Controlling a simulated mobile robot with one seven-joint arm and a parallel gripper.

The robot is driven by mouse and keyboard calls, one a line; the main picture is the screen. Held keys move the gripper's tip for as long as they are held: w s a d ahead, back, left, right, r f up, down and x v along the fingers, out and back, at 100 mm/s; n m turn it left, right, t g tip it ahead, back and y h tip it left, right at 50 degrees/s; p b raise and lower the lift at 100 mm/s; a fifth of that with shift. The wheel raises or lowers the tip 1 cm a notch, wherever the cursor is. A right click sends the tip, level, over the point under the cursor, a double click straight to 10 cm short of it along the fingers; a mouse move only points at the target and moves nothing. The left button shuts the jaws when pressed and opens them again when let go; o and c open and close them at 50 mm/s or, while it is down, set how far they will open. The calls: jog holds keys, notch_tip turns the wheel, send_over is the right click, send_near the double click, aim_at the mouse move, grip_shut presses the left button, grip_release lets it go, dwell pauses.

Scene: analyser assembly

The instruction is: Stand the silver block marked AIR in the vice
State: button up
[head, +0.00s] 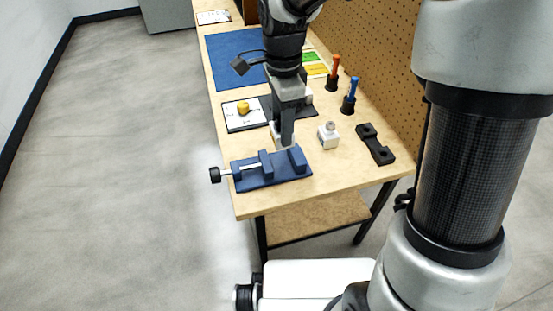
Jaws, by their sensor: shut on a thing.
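My gripper (283,138) points down over the bench, just behind the blue vice (262,182). It is shut on a pale silver block (275,134), of which only a narrow part shows beside the dark finger. The rest is hidden by the gripper, and no AIR marking is readable. The block looks upright, at or just above the back of the vice; I cannot tell whether it touches. The vice lies near the bench's front end, with its black screw knob (215,175) at left. A gap shows between its two raised jaws, and nothing stands there.
A white block with a round top (328,136) stands right of my gripper. Beyond it lie a black two-hole part (375,145) and blue and orange-handled tools (350,95). A yellow part (243,108) sits on a white card at left. A pegboard (380,70) borders the right.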

notch_tip(320, 180, down, 9)
jog(key=shift+b, duration=1.1)
jog(key=shift+f, duration=0.1)
jog(key=shift+f, duration=0.15)
jog(key=o, duration=1.3)
jog(key=shift+c, duration=0.2)
